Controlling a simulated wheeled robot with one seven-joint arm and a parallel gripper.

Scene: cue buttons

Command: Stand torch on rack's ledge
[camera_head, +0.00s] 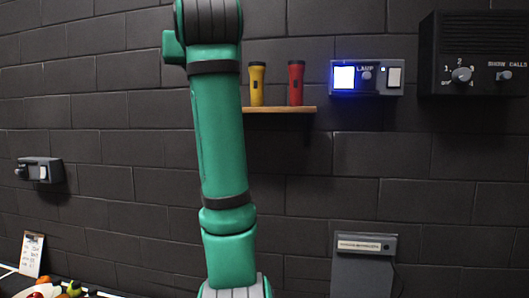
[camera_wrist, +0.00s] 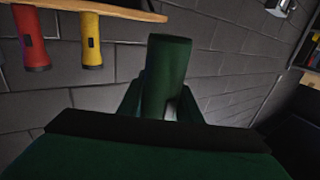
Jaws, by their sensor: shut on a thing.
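The rack's wooden ledge (camera_head: 280,109) is on the wall in the head view, partly behind my arm. A yellow torch (camera_head: 257,84) and a red torch (camera_head: 296,83) stand upright on it. In the wrist view, the ledge (camera_wrist: 115,10) is at the upper left, with the red torch (camera_wrist: 32,40) and yellow torch (camera_wrist: 91,42) appearing inverted. My gripper (camera_wrist: 160,103) is shut on a dark green cylindrical thing, seemingly a torch (camera_wrist: 166,65), apart from the ledge in the picture. Its lower part is hidden by the gripper. My gripper does not show in the head view.
Right of the ledge is a lamp box (camera_head: 367,78) with a lit blue-white panel. A dark box with knobs (camera_head: 475,55) is farther right. A small switch box (camera_head: 39,170) is on the left wall. A grey panel (camera_head: 364,265) stands below.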

